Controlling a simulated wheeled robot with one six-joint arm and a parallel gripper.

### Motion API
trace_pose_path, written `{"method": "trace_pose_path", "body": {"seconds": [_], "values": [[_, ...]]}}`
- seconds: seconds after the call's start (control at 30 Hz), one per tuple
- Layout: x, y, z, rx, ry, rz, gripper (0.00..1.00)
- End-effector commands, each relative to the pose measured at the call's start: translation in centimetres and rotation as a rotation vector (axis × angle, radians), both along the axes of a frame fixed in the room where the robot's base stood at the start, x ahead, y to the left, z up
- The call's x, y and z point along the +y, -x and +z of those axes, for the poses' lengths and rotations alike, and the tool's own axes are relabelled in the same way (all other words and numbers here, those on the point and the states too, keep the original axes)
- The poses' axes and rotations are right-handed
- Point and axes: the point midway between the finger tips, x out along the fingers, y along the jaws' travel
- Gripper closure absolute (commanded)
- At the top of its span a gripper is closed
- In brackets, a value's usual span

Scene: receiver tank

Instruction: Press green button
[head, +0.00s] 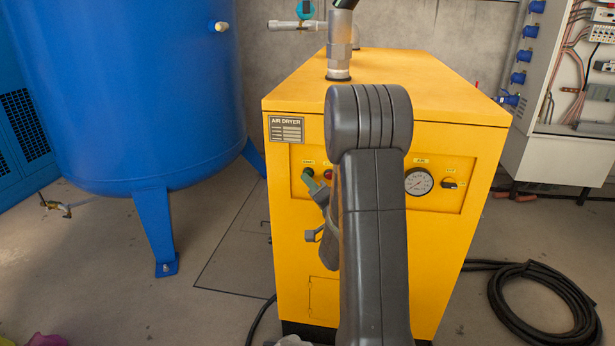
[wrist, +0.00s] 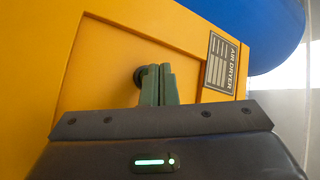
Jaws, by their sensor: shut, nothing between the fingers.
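The yellow air dryer (head: 290,230) stands in the middle of the head view, with a control panel on its front. The green button (head: 308,171) is at the panel's left, under a small label, with a dark round rim. My gripper (head: 309,181) is shut and empty, its greenish fingertips right at this button and partly covering it. In the wrist view my shut fingers (wrist: 157,84) point at the panel, and the button's dark rim (wrist: 138,78) shows just left of them. I cannot tell whether the tips touch the button.
A red button (head: 328,174) sits just right of the green one, partly behind my arm. A gauge (head: 418,181) and a black switch (head: 450,183) are farther right. A blue tank (head: 135,90) stands left, an open electrical cabinet (head: 570,90) right, a coiled black hose (head: 540,300) on the floor.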

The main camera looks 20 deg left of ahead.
Motion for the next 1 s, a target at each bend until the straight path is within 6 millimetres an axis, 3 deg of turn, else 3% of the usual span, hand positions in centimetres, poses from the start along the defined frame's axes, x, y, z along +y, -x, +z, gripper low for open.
{"method": "trace_pose_path", "body": {"seconds": [1.0], "values": [[0.22,-0.89,0.03,-0.001,-0.001,0.001,1.00]]}}
